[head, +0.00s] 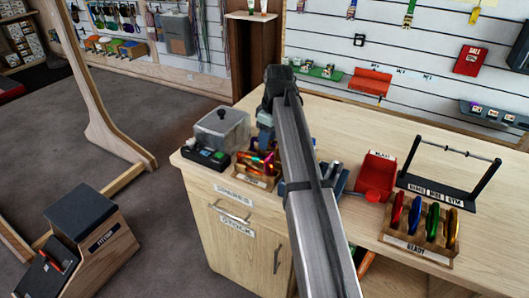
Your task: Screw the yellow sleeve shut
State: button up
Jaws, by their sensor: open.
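A yellow carabiner (452,229) stands at the right end of a wooden rack (418,248) labelled READY, beside green, blue and red ones. Its sleeve is too small to make out. Another wooden rack (254,178) at the left of the counter holds several carabiners in orange, red and other bright colours, too small and blurred to tell a yellow sleeve. My gripper (264,146) points down just above and behind this left rack, partly hidden by my arm. It is open. Contact with any carabiner cannot be seen.
A clear-lidded grey box (222,130) and a dark tray (206,157) stand left of the left rack. A red bin (377,172) and a black bar stand (440,185) are on the right. My arm hides the counter's middle. Bare counter shows behind the red bin.

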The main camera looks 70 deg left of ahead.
jog(key=shift+w+a, duration=0.55)
dwell(0.8)
jog(key=shift+f, duration=1.4)
jog(key=shift+d, duration=0.1)
jog(key=shift+s+d, duration=0.45)
jog(key=shift+s, duration=0.05)
